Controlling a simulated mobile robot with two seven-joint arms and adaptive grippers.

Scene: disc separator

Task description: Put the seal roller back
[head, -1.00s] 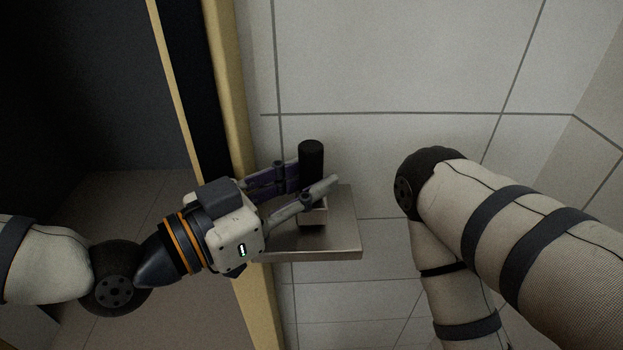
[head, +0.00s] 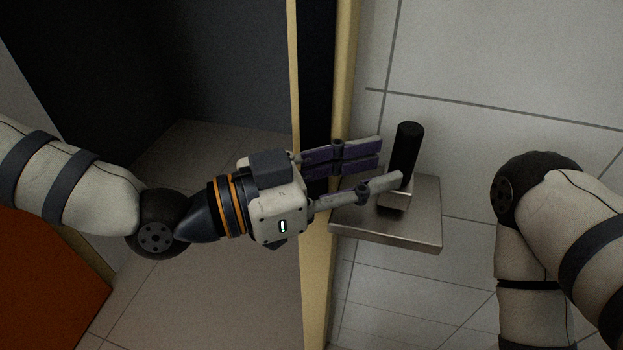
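The seal roller shows as a black cylindrical handle (head: 406,148), standing roughly upright in the picture with a slight lean. Its lower end meets a small metal holder (head: 395,201) on a steel shelf (head: 425,225); how deep it sits there is hidden. My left gripper (head: 389,161) is open, its purple-grey fingers apart and pointing right. The fingertips end at the left side of the handle, and the near fingertip overlaps its lower part in the picture. I cannot tell whether they touch. My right gripper is out of view; only parts of that arm show at the right.
A yellow-edged dark post (head: 345,60) stands just left of the shelf, and my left gripper reaches across it. A tiled wall (head: 500,60) lies behind. An orange-brown panel (head: 45,275) is at the lower left. The shelf's front right is bare.

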